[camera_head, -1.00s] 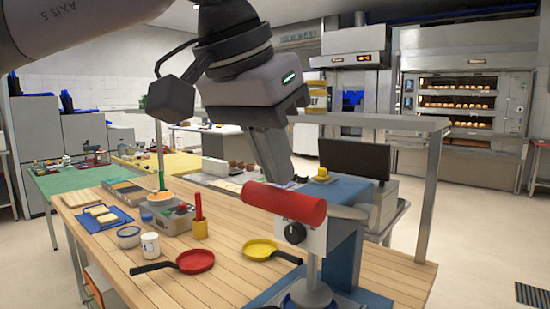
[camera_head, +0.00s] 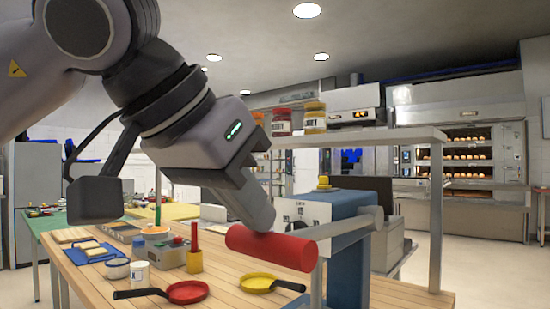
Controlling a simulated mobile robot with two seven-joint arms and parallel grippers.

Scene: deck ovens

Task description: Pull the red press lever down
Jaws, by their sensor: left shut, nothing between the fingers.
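The red press lever handle (camera_head: 271,247) is a thick red cylinder on a grey lever arm (camera_head: 345,226), which slopes down from its pivot to the handle. The press has a blue body (camera_head: 350,205) and a white front panel (camera_head: 300,212) with dial marks; the handle crosses in front of its lower part. My left gripper (camera_head: 262,218) is shut and empty, pointing down. Its fingertips meet the upper side of the handle, though whether they touch it is hard to tell. The right gripper is not in view.
A red pan (camera_head: 187,292) and a yellow pan (camera_head: 258,282) lie on the wooden table (camera_head: 225,299) left of the press. A red-and-yellow item (camera_head: 194,260) and a white cup (camera_head: 140,273) stand behind them. A shelf (camera_head: 370,138) with jars stands behind the press.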

